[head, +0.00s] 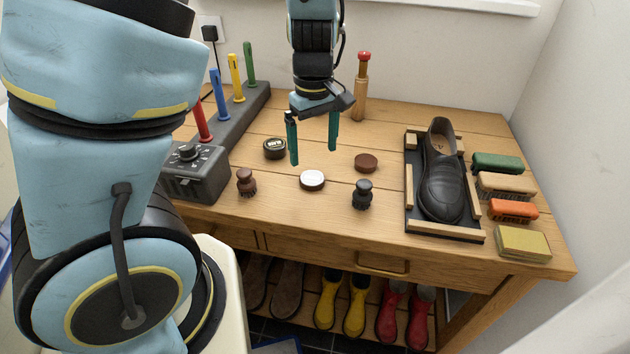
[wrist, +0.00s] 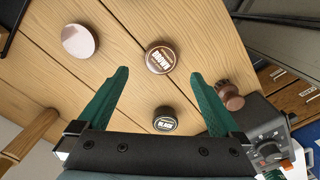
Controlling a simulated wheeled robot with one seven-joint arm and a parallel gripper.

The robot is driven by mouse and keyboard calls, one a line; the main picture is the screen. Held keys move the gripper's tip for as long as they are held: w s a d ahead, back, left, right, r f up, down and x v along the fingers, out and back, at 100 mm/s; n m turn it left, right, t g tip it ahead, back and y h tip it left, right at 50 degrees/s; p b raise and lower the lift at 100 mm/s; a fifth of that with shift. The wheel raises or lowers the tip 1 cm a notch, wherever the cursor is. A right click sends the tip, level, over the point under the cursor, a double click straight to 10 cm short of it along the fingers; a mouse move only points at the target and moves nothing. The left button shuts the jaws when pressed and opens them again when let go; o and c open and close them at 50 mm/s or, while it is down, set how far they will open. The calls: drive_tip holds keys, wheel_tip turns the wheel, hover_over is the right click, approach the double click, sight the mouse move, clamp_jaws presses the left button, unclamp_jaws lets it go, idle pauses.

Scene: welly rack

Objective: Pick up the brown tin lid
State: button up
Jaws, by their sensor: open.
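My gripper (head: 314,150) is open and empty, pointing down above the bench; its two green fingers also show in the wrist view (wrist: 160,76). A round tin labelled BROWN (wrist: 160,60) lies just beyond the fingertips in the wrist view, between their lines. In the head view it shows a pale, shiny top (head: 312,180), in front of the gripper. A plain brown disc (head: 366,162), like a lid, lies flat to its right; it looks pinkish in the wrist view (wrist: 80,41). I cannot tell whether the BROWN label is on a loose lid.
A tin labelled BLACK (wrist: 165,120) sits left of the gripper in the head view (head: 274,148). Brown (head: 246,183) and black (head: 363,194) knobbed brushes stand near the front. A wooden bottle-like piece (head: 361,88) stands behind. A dial box (head: 194,178) is left, a shoe (head: 441,172) right.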

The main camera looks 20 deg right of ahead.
sight(312, 178)
drive_tip(key=shift+a+f, duration=0.2)
drive_tip(key=shift+f, duration=3.3)
drive_tip(key=shift+w, duration=0.1)
drive_tip(key=shift+c, duration=0.4)
drive_tip(key=c, duration=1.2)
